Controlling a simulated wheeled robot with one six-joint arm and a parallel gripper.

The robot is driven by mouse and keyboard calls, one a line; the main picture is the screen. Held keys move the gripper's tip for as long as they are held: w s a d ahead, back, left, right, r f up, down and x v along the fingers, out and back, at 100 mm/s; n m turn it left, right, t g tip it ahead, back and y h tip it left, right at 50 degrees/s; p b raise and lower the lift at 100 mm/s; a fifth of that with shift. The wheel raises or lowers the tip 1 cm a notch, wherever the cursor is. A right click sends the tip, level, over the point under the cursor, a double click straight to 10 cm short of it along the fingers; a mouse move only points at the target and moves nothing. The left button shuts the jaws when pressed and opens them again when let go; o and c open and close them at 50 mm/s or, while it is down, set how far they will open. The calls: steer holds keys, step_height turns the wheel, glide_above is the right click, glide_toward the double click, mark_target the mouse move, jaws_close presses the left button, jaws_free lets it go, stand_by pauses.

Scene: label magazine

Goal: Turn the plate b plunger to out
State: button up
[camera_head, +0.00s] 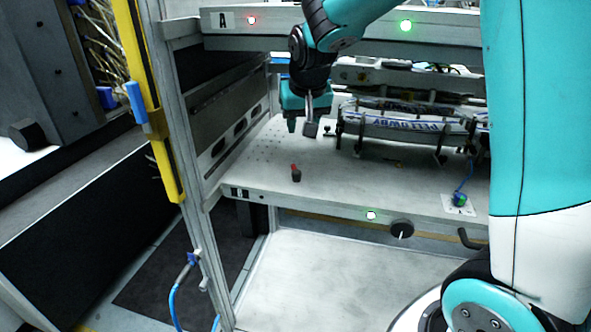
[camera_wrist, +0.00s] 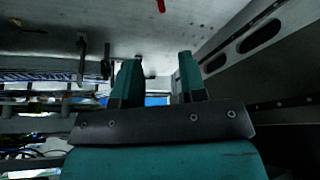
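Plate B (camera_head: 330,195) is the lower pale shelf, with a "B" label (camera_head: 240,193) on its front edge. A small black post with a red top (camera_head: 296,173) stands upright on it, left of centre; its red part (camera_wrist: 161,5) shows at the top edge of the wrist view. A round black knob with a white mark (camera_head: 402,229) sits on the front edge. I cannot tell for sure which of these is the plunger. My gripper (camera_head: 303,127) is above the plate, behind and above the red-topped post. Its teal fingers (camera_wrist: 158,80) are apart with nothing between them.
The upper plate A (camera_head: 330,22) overhangs, with red (camera_head: 252,20) and green (camera_head: 406,25) lamps. A lit lamp (camera_head: 371,215) is on plate B's edge. A long bagged item with lettering (camera_head: 410,122) lies right of my gripper. A frame post (camera_head: 180,130) stands left.

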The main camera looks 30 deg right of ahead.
mark_target(294, 167)
steer(key=b+x, duration=0.1)
steer(key=x, duration=1.4)
steer(key=shift+a+f, duration=0.15)
steer(key=shift+f, duration=0.05)
steer(key=c, duration=0.7)
